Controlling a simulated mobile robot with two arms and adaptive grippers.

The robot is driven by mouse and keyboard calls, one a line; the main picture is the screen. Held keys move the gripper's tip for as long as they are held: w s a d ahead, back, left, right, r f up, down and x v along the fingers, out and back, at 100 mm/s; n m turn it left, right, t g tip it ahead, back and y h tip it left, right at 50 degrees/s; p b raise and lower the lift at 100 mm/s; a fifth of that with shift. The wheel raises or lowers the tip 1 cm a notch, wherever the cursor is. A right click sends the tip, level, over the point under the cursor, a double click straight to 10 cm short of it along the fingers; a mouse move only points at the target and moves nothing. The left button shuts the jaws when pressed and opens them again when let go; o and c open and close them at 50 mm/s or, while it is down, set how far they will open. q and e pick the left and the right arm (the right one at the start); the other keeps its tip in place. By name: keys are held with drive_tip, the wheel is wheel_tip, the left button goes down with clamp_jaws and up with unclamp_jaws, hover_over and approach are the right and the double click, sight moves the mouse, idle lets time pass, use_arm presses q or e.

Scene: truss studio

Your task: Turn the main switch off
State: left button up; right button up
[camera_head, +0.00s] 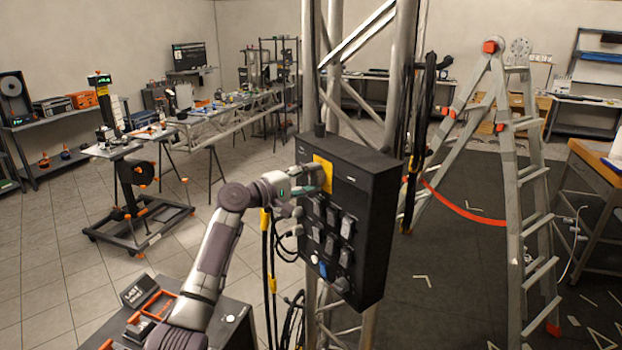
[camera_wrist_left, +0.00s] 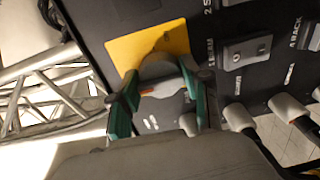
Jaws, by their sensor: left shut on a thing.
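The main switch is a round grey knob (camera_wrist_left: 160,68) on a yellow plate (camera_wrist_left: 125,50) in the wrist view. In the head view the yellow plate (camera_head: 324,160) sits at the upper left of the black power box (camera_head: 370,185). My left gripper (camera_head: 314,180) reaches the box from the left. In the wrist view its green-padded fingers (camera_wrist_left: 160,92) lie on both sides of the knob and are shut on it. The gripper hides most of the knob in the head view, and I cannot tell which position it points to. My right gripper is not in view.
The box is fixed to a metal truss (camera_head: 388,80). Several smaller switches (camera_head: 333,215) sit below the yellow plate. Black cables (camera_head: 267,255) hang left of the box. A stepladder (camera_head: 515,190) stands at the right.

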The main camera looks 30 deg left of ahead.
use_arm(q)
drive_tip(key=o, duration=1.2)
drive_tip(key=shift+c, duration=0.2)
drive_tip(key=shift+s+a, duration=0.1)
drive_tip(key=shift+s+a, duration=0.1)
drive_tip(key=shift+s, duration=0.15)
drive_tip(key=v, duration=1.1)
drive_tip(key=shift+s+f, duration=0.1)
